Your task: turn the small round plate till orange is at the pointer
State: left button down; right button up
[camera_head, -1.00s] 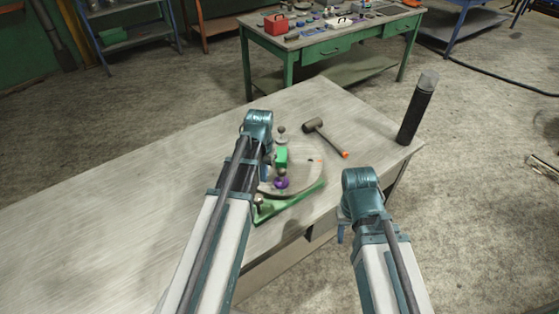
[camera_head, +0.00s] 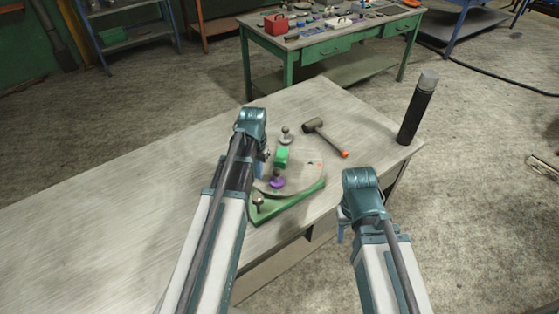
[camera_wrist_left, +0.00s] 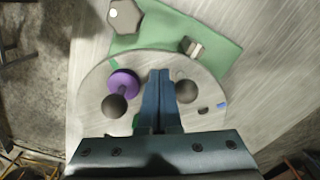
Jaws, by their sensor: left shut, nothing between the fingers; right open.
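The small round plate (camera_head: 303,178) is grey and sits on a green base (camera_head: 283,207) on the workbench. It carries a green block (camera_head: 282,156) and a purple knob (camera_head: 277,182). Its rim has a blue mark (camera_wrist_left: 222,104) in the left wrist view; a tiny orange spot seems to show in the head view. A small metal block (camera_wrist_left: 192,47) at the rim may be the pointer; I cannot tell. My left gripper (camera_wrist_left: 159,97) is shut and empty over the plate, between the purple knob and a grey ball knob (camera_wrist_left: 187,91). My right gripper (camera_head: 341,233) is open by the bench's front edge, largely hidden.
A mallet (camera_head: 325,136) lies behind the plate, and a dark cylinder (camera_head: 417,110) stands at the bench's right corner. A grey knobbed piece (camera_head: 287,136) is just beyond the plate. The bench (camera_head: 110,205) is clear at left. A green table (camera_head: 330,40) stands behind.

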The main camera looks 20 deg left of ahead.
pick_arm(q)
jog(key=shift+w+a, duration=0.3)
jog(key=shift+a, duration=0.4)
jog(key=shift+w+a, duration=0.45)
jog(key=shift+a, duration=0.25)
jog(key=shift+w+a, duration=0.55)
jog(key=shift+a, duration=0.15)
dwell(0.3)
